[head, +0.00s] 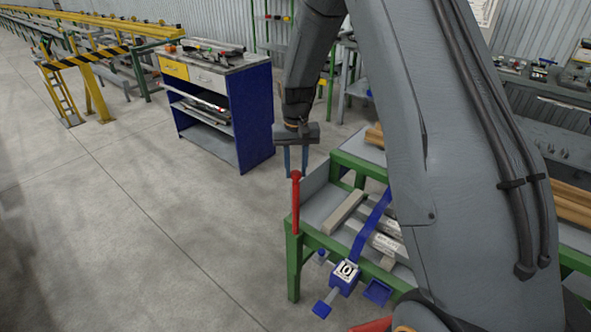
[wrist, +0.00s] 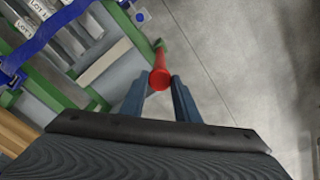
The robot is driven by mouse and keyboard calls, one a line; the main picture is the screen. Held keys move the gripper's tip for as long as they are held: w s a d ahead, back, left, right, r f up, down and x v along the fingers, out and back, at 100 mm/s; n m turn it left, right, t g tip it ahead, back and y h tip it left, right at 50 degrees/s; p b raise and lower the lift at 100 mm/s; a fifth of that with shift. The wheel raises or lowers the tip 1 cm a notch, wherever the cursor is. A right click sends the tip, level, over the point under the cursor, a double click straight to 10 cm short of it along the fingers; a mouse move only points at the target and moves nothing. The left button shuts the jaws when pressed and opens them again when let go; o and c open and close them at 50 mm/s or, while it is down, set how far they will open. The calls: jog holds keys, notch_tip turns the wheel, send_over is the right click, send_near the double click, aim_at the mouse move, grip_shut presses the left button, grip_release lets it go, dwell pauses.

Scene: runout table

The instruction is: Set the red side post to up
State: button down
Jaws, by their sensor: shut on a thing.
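The red side post (head: 296,205) stands upright at the near left corner of the green-framed runout table (head: 294,268). Its top is at the level of my gripper's fingertips. My gripper (head: 296,174) points down from above, with its two blue fingers on either side of the post's top. In the wrist view the round red top of the post (wrist: 159,79) lies between the fingertips of my gripper (wrist: 160,84). The fingers are shut on the post.
A blue box marked 10 (head: 345,278) hangs at the front edge. A blue cabinet (head: 252,118) stands behind left. The floor at left is clear. My arm hides the table's right part.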

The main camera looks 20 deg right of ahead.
jog(key=c, duration=1.4)
grip_release()
jog(key=shift+o, duration=0.2)
jog(key=shift+s+r+b, duration=0.1)
jog(key=shift+r+b, duration=1.25)
jog(key=shift+r, duration=2.55)
jog(key=s+f+n+b, duration=0.1)
jog(key=s+f, duration=0.1)
jog(key=s, duration=1)
jog(key=s+f+t+b, duration=0.1)
jog(key=s+f+b, duration=0.1)
jog(key=s, duration=1)
jog(key=shift+s+d+f+n, duration=0.2)
jog(key=shift+s+f+n, duration=0.1)
jog(key=shift+s+n, duration=0.1)
